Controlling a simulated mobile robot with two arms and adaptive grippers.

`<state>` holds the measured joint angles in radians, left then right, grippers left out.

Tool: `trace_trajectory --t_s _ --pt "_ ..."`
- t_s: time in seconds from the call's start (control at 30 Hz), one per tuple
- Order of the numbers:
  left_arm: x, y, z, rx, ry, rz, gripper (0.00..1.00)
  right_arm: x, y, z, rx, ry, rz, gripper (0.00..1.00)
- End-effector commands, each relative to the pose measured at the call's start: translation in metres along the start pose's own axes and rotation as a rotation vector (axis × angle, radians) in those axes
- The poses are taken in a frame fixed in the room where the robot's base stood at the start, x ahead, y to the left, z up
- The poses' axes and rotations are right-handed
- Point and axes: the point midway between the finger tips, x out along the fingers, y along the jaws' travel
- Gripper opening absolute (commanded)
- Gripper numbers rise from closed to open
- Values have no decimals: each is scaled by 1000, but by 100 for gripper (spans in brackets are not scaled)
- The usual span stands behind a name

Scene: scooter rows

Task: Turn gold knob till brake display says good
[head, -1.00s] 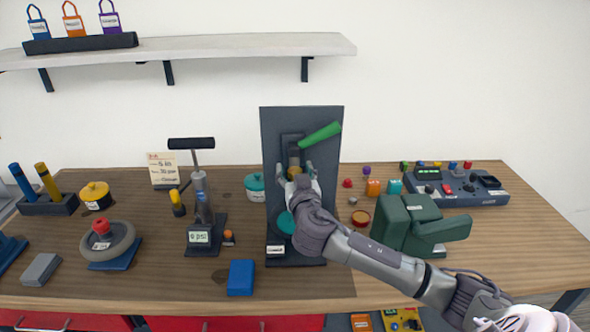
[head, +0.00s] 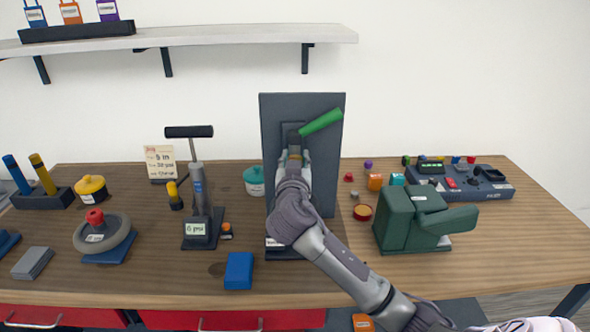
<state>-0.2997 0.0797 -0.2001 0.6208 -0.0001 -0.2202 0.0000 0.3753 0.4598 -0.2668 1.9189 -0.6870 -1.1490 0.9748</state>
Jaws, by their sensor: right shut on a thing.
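A dark upright brake panel (head: 325,170) stands on the bench, with a green lever (head: 322,122) slanting up to the right. Below the lever's pivot, a small part of the gold knob (head: 294,154) shows between the fingers of my right gripper (head: 294,161). The gripper is shut on the knob. My wrist and forearm cover the panel's lower middle, so I cannot see a brake display there or read it. My left gripper is not in view.
A pump with a small psi display (head: 196,229) and a blue block (head: 239,270) lie left of the panel. A dark green clamp-like block (head: 395,220) stands close to the right of my forearm. A control box (head: 470,184) is at the back right.

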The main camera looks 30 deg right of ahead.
Motion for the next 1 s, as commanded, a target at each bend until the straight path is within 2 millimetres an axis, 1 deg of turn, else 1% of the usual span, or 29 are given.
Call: trace_trajectory --t_s 0.03,0.1,0.47,0.5,0.63,0.67,0.93,1.0 --pt "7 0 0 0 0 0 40 0 -1 0 7 4 26 3" --pt "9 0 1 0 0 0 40 0 -1 -1 4 3 53 3" --pt "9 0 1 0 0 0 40 0 0 -3 -1 1 77 3" --pt "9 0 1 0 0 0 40 0 0 -3 -1 1 77 39" --pt "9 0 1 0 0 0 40 0 0 -2 -1 0 76 61" --pt "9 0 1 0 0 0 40 0 0 -2 -1 0 76 64" --pt "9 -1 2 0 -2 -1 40 -1 0 -1 -2 -2 75 64" --pt "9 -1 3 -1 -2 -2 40 -4 -1 -1 -1 -3 74 64"
